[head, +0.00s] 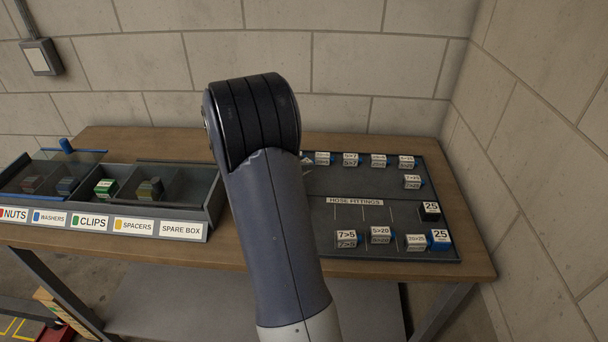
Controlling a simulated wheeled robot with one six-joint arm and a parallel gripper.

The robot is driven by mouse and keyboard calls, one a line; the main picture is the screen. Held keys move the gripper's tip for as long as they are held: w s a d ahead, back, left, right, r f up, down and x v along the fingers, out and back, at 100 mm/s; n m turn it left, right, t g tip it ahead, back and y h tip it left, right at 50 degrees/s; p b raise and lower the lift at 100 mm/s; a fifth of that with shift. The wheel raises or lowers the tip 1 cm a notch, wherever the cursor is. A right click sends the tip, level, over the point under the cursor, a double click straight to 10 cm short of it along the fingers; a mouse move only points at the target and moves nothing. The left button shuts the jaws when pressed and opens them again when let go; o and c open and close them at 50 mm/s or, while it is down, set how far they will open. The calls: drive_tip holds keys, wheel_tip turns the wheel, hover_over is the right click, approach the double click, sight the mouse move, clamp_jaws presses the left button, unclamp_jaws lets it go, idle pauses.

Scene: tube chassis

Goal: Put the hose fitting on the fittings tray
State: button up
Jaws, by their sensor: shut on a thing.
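The dark fittings tray (400,200) lies on the right of the wooden bench, with a "HOSE FITTINGS" label (355,202) across its middle. Several small labelled fittings stand on it. In the back part are a row and one fitting (412,181) in front of its right end. In the front part are a "7>5" fitting (346,238), a "5>20" fitting (380,234), and a few at the right, including a blue "25" one (440,240). My arm rises in front of the bench and hides the tray's left side. My gripper and anything in it are hidden.
A compartment box (180,215) stands on the left of the bench, labelled nuts, washers, clips, spacers and spare box. A green item (106,187) lies inside. Brick walls close off the back and right. Bare bench (472,220) shows at the right edge.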

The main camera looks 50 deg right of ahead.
drive_tip(key=shift+f, duration=1.75)
drive_tip(key=shift+f, duration=0.1)
drive_tip(key=o, duration=1)
drive_tip(key=shift+a+r, duration=0.2)
drive_tip(key=v, duration=0.7)
drive_tip(key=shift+c, duration=0.6)
